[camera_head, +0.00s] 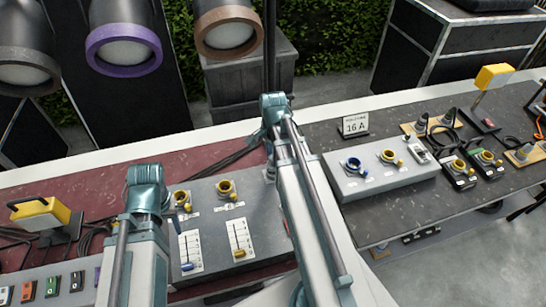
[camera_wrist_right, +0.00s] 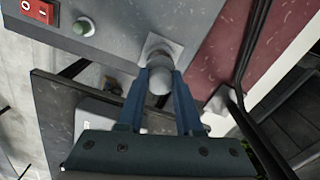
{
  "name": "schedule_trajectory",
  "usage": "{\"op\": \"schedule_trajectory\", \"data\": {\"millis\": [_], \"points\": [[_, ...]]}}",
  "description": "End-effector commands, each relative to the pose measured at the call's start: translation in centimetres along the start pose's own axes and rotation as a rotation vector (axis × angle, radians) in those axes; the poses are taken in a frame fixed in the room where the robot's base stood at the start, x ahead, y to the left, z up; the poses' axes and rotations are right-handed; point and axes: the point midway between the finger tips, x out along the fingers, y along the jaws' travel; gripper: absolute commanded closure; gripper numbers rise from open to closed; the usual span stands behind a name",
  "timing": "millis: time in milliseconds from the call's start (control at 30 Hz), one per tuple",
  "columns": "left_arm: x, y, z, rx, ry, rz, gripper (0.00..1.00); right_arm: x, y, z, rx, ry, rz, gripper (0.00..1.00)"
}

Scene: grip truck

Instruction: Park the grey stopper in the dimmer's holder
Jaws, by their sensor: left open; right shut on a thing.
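My right gripper (camera_wrist_right: 158,74) is shut on the grey stopper (camera_wrist_right: 158,83), whose rounded end shows between the blue fingers in the right wrist view. Just beyond the fingertips is a pale square plate (camera_wrist_right: 177,52) on a grey box face, apparently the dimmer's holder spot. I cannot tell whether the stopper touches it or sits in it. In the head view the grey dimmer (camera_head: 212,222) has two sliders and yellow-rimmed cups.
A red switch (camera_wrist_right: 38,10) and green button (camera_wrist_right: 83,26) sit on the grey box. Right of my right arm is a light grey box (camera_head: 375,177) with blue and yellow cups. Yellow lamps (camera_head: 40,212) and dark cables lie around. Large stage lights (camera_head: 124,38) stand behind.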

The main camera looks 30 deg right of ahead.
Motion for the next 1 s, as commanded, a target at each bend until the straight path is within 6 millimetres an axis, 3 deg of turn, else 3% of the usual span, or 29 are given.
{"op": "schedule_trajectory", "data": {"millis": [1000], "points": [[1.8, 0.2, -0.1, 0.0, 0.0, 0.0, 0.5, 1.9, 0.0, 0.0, 0.0, 0.0, 0.0, 1.0]]}}
